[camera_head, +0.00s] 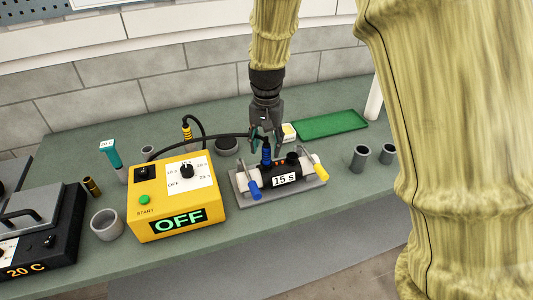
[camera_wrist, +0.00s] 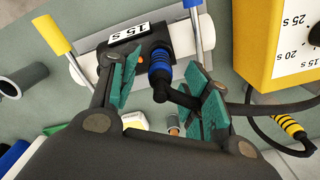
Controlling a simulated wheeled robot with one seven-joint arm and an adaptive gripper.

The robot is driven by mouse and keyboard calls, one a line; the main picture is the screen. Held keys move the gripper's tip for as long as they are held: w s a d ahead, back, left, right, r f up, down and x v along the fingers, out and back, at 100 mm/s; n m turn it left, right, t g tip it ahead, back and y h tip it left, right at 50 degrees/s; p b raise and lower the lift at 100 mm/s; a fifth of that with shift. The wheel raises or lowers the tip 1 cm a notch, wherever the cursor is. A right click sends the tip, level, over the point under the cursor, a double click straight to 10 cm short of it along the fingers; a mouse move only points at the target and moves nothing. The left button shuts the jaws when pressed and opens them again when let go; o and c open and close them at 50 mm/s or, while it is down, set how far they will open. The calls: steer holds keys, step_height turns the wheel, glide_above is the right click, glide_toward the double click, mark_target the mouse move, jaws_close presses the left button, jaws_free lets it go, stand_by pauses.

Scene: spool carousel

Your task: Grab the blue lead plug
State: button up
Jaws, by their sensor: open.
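The blue lead plug (camera_head: 266,156) stands upright on the black-and-white fitting labelled 15 S (camera_head: 285,180), with a black cable running left from its top. In the wrist view the blue-banded plug (camera_wrist: 159,68) shows between the teal finger pads of my gripper (camera_wrist: 163,95). My gripper (camera_head: 265,142) is open, pointing down over the plug, with a finger on either side of it. The wrist view shows gaps between the pads and the plug's blue band. The plug's lower end meets the fitting.
The fitting lies in a grey cradle with blue-handled (camera_head: 254,190) and yellow-handled (camera_head: 320,168) clamps. A yellow control box (camera_head: 176,228) reading OFF stands close on the left. A yellow-ringed black plug (camera_head: 187,132) stands behind it. Grey cups (camera_head: 359,158) and a green mat (camera_head: 330,124) are right.

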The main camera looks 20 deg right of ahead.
steer(key=shift+s+f, duration=0.15)
steer(key=shift+f, duration=0.4)
jaws_close()
